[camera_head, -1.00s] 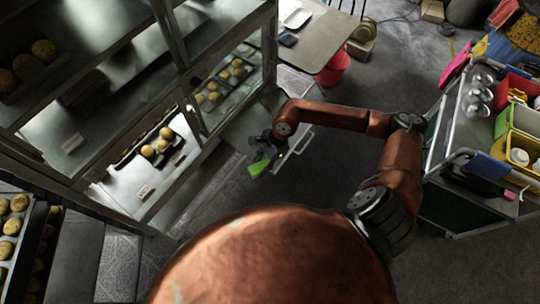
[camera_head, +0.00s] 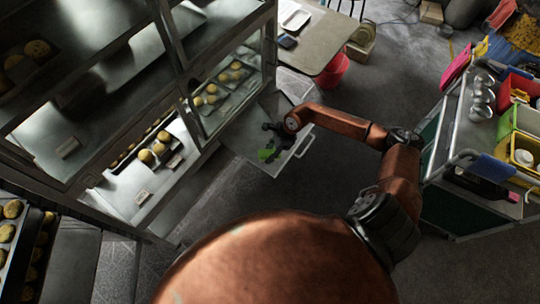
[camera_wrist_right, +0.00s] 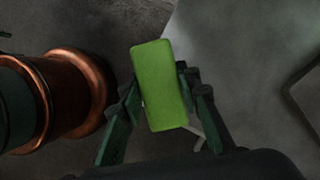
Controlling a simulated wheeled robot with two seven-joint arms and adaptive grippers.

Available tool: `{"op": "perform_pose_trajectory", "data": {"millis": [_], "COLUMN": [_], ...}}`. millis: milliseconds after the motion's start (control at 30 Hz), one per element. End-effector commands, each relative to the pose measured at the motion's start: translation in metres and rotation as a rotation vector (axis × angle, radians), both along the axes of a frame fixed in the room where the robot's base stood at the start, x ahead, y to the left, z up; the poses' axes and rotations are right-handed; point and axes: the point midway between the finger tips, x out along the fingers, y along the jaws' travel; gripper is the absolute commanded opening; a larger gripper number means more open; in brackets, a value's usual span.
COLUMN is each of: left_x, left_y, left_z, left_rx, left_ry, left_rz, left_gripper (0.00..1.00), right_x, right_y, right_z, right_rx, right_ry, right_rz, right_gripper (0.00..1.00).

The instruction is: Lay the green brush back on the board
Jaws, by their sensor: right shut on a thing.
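The green brush (camera_head: 266,154) is in my right gripper (camera_head: 272,145), at the middle of the head view. In the right wrist view the brush (camera_wrist_right: 161,85) shows as a plain green block between the two dark fingers of the gripper (camera_wrist_right: 163,104), which are shut on it. A pale flat surface with a bar handle, perhaps the board (camera_head: 284,163), lies beneath and around the brush in the head view. I cannot tell whether the brush touches it. My left gripper is not in view.
A glass-fronted cabinet (camera_head: 178,95) with trays of round buns stands at left. A table (camera_head: 330,38) and a red bucket (camera_head: 333,72) are at the back. A cart (camera_head: 455,125) with bins and metal cups stands at right. The floor between is clear.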

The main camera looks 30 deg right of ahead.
Motion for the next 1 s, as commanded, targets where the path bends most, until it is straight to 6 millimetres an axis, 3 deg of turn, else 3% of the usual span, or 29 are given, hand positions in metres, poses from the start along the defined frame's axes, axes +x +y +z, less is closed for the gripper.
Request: {"op": "perform_pose_trajectory", "data": {"millis": [100,333,533,900,933,1000], "left_x": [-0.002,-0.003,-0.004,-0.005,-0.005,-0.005], "left_y": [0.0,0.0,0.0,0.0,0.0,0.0], "left_z": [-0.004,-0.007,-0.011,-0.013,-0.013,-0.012], "left_rx": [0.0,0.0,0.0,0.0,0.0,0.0], "left_ry": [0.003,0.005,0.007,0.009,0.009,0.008], "left_rz": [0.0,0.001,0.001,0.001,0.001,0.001], "left_gripper": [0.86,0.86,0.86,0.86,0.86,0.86], "right_x": [0.009,0.016,0.016,0.016,0.016,0.016], "right_y": [-0.007,-0.013,-0.013,-0.014,-0.014,-0.014], "right_z": [-0.014,-0.025,-0.052,-0.058,-0.059,-0.058], "right_rx": [0.002,0.001,0.003,0.001,0.001,0.001], "right_ry": [-0.001,-0.002,-0.001,-0.001,-0.001,-0.001], "right_rz": [-0.001,0.0,0.0,0.002,0.002,0.002], "right_gripper": [0.01,0.01,0.01,0.01,0.31,0.36]}}
